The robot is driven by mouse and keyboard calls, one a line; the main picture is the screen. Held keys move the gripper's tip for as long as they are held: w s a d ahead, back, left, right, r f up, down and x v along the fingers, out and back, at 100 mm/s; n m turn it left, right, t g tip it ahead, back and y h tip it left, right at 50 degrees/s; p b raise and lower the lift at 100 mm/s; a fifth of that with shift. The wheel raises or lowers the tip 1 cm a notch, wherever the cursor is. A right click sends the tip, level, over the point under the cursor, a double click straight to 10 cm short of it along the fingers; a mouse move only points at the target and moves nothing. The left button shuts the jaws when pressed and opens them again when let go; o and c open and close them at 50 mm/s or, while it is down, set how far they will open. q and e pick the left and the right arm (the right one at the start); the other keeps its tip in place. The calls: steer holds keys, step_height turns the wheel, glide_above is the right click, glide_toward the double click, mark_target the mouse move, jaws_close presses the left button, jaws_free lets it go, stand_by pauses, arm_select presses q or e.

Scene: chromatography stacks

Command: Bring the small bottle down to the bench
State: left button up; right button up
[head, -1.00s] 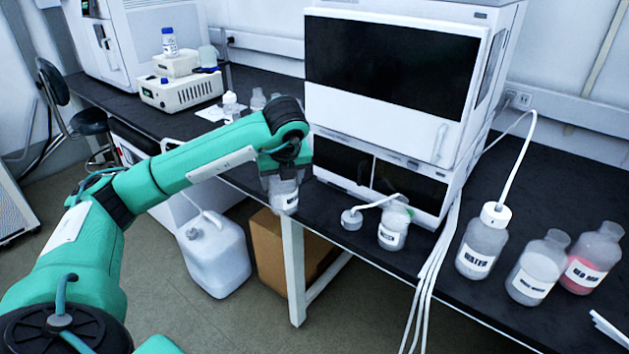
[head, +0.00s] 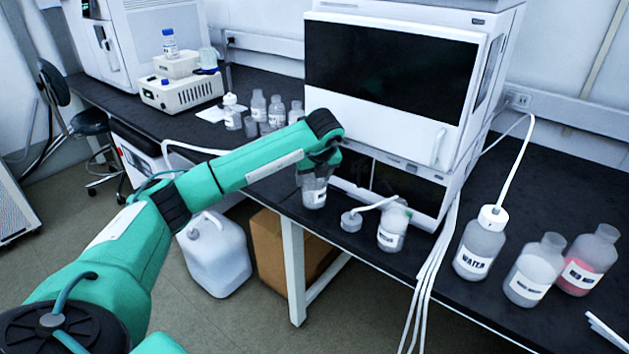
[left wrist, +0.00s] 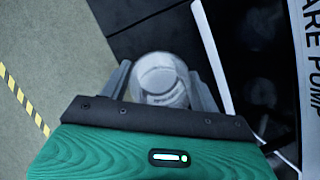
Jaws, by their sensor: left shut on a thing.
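A small clear bottle with a white label (head: 315,196) is upright in my left gripper (head: 316,170), in front of the white instrument. My left gripper is shut on it from above and hides its top. In the left wrist view the bottle (left wrist: 160,76) shows from above between the two fingers (left wrist: 160,88). It appears over the front part of the black bench (head: 375,262); I cannot tell whether its base touches. My right gripper is not in view.
A white cap with tubing (head: 351,221) and another labelled bottle (head: 392,231) stand just right of the held bottle. The white instrument (head: 390,80) rises behind. A WATER bottle (head: 480,250) and two more bottles stand further right. White tubes (head: 432,275) hang over the bench's front edge.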

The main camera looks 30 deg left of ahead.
arm_select(q)
steer(key=shift+f, duration=0.65)
steer(key=shift+w+f, duration=0.2)
steer(key=shift+f, duration=0.05)
steer(key=o, duration=0.8)
steer(key=shift+f, duration=0.1)
steer(key=shift+c, duration=0.2)
steer(key=o, duration=0.4)
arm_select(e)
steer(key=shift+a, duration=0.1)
